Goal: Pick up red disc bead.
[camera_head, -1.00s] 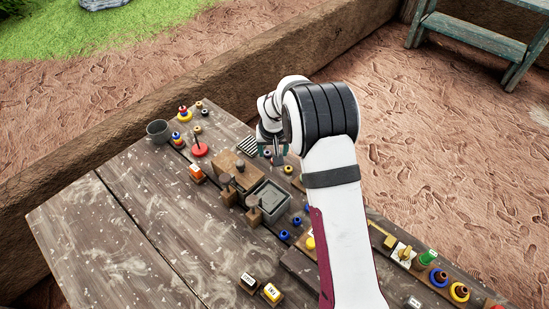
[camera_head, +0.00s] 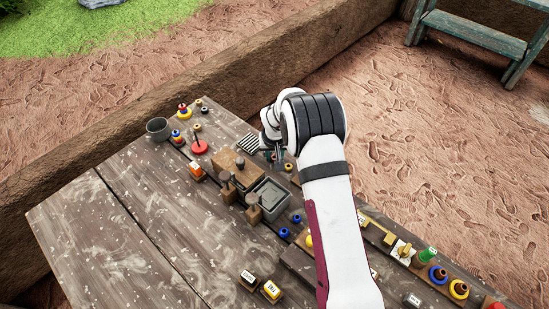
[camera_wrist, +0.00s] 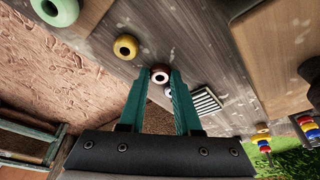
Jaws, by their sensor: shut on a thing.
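The red disc bead (camera_wrist: 160,75), a dull brownish-red ring with a pale hole, shows in the wrist view between the tips of my teal fingers. My gripper (camera_wrist: 159,73) is shut on it, close over the wooden table. In the head view my gripper (camera_head: 276,156) is small and partly covered by my wrist, beside the striped grate, and the held bead cannot be made out there.
A yellow bead (camera_wrist: 126,46) and a green bead (camera_wrist: 60,10) lie nearby. The striped grate (camera_wrist: 207,101) is right of my fingers. A wooden block with a grey tray (camera_head: 272,198) stands close by.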

